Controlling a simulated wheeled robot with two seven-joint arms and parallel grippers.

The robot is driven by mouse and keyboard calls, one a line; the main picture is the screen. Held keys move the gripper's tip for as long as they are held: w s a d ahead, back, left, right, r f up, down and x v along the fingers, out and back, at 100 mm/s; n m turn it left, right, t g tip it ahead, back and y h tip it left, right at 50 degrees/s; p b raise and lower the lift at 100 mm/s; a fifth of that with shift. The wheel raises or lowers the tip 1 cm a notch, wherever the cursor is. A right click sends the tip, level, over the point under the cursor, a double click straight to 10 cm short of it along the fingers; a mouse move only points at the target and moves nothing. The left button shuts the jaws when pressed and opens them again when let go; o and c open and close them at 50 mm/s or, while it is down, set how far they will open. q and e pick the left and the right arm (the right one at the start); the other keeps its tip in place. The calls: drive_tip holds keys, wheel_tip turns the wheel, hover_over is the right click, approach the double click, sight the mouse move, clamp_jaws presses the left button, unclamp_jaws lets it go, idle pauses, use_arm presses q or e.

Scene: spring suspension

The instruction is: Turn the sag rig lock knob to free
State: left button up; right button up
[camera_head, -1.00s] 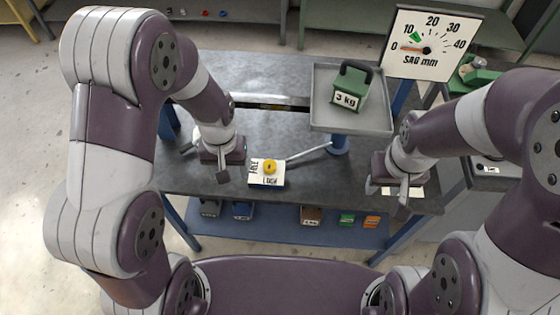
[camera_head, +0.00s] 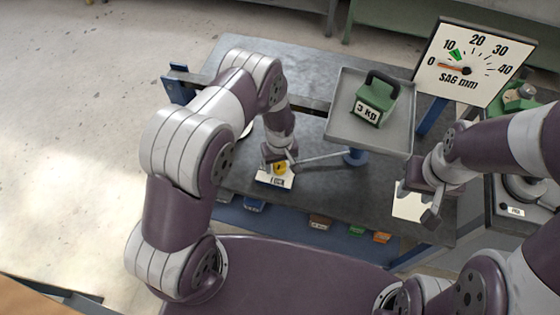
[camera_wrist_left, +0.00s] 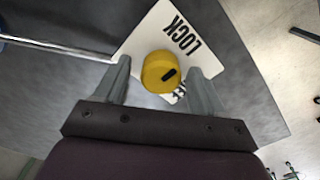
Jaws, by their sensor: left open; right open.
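The yellow lock knob (camera_head: 280,169) sits on a white label plate (camera_head: 269,181) at the front of the bench. In the left wrist view the knob (camera_wrist_left: 157,73) has a short black slanted mark and lies between the two fingers of my open left gripper (camera_wrist_left: 161,70), with gaps visible on both sides. The word LOCK is readable on the plate (camera_wrist_left: 150,38); the other word is mostly hidden. In the head view my left gripper (camera_head: 279,163) is down over the plate. My right gripper (camera_head: 416,203) is open and empty at the bench's right front.
A thin rod (camera_head: 320,157) runs from the knob area toward the post under a grey tray (camera_head: 341,126) bearing a green 3 kg weight (camera_head: 375,98). The sag dial (camera_head: 475,62) stands behind, its needle near 0. Small bins sit on the blue lower shelf (camera_head: 287,219).

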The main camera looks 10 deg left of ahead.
use_arm(q)
drive_tip(key=shift+s+a+f, duration=0.1)
drive_tip(key=shift+s+f, duration=0.1)
drive_tip(key=shift+w, duration=0.2)
drive_tip(key=shift+c, duration=0.6)
drive_tip(key=c, duration=0.9)
